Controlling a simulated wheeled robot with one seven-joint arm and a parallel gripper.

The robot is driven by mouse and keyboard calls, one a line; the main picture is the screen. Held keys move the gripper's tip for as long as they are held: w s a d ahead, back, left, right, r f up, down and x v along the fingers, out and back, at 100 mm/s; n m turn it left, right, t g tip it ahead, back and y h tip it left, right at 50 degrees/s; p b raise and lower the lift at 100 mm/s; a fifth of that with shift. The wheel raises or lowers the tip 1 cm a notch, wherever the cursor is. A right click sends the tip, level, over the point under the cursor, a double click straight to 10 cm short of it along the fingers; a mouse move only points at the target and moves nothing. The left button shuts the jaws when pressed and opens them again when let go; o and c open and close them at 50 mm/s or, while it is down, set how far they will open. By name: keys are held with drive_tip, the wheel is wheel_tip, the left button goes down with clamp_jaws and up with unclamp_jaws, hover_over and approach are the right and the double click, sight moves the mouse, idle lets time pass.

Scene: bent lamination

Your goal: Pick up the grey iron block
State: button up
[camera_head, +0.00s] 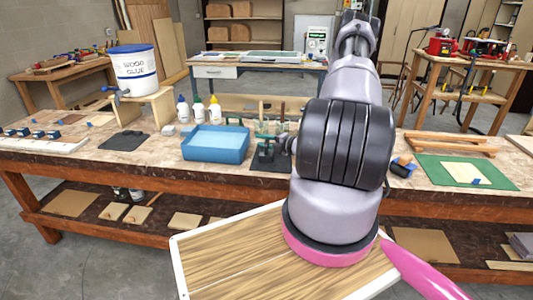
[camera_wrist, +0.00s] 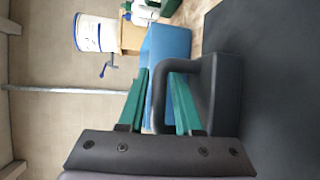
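The grey iron block (camera_wrist: 228,95) is dark grey with a loop handle and shows large in the wrist view, beside a dark mat. My gripper (camera_wrist: 161,75) has two green fingers, which are apart. One bar of the handle lies between them, and one finger shows through the handle's opening. I see no clear grip on the bar. In the head view the block (camera_head: 266,152) is a small dark shape on the dark mat (camera_head: 268,167) on the workbench. My arm hides part of that area, and the fingers are hard to make out there.
A blue bin (camera_head: 216,144) stands just left of the block; it also shows in the wrist view (camera_wrist: 170,50). Glue bottles (camera_head: 198,109) and a wood glue bucket (camera_head: 135,70) stand farther left. A green mat (camera_head: 450,178) lies on the right.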

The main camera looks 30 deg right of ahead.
drive_tip(key=shift+w+a+f, duration=0.1)
drive_tip(key=shift+w+a, duration=0.15)
drive_tip(key=shift+w, duration=0.25)
clamp_jaws()
idle(1.1)
